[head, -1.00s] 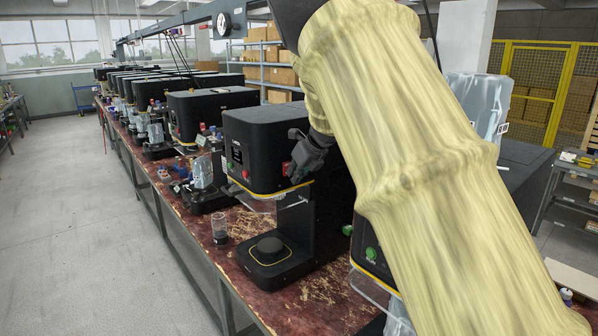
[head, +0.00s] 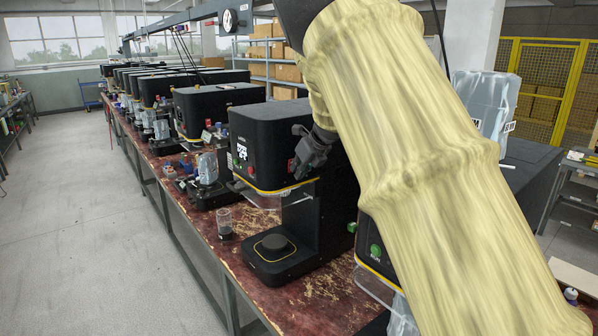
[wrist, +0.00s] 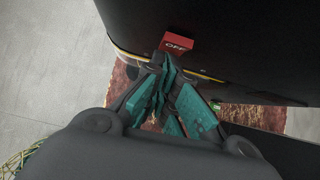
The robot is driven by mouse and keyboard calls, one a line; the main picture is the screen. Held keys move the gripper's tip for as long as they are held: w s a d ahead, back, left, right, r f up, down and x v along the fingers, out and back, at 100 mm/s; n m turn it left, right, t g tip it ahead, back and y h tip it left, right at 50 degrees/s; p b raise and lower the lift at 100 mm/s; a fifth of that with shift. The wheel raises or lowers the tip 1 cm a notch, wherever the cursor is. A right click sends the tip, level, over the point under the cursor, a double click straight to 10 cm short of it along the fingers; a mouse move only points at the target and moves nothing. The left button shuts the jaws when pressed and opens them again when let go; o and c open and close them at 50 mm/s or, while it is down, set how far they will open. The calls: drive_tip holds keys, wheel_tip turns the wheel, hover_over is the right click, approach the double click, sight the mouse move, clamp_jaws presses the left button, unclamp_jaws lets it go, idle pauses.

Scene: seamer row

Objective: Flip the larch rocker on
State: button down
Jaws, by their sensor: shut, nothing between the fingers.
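A red rocker marked OFF (wrist: 178,43) sits on the dark face of a black seamer in the wrist view. In the head view, a bit of red (head: 291,165) shows beside my fingers on the nearest fully visible seamer (head: 262,122). I cannot read a larch name on it. My gripper (wrist: 168,66) is shut and empty, its fingertips just below the rocker in the wrist picture. I cannot tell whether they touch it. In the head view my gripper (head: 301,172) is at the right part of that seamer's front.
The seamer's front also has a label and small red and green controls. A clear cup with dark contents (head: 225,226) stands on the worn red bench (head: 318,300). Another seamer (head: 372,252) is partly hidden behind my arm. More seamers run back along the bench. The floor at left is clear.

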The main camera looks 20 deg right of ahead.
drive_tip(key=shift+s+d+r+p, duration=0.15)
drive_tip(key=shift+r+p, duration=0.15)
drive_tip(key=shift+r, duration=0.35)
drive_tip(key=s+d+r+b, duration=0.4)
drive_tip(key=s+r, duration=0.1)
drive_tip(key=s, duration=0.6)
drive_tip(key=shift+r+b, duration=0.3)
drive_tip(key=shift+b, duration=0.05)
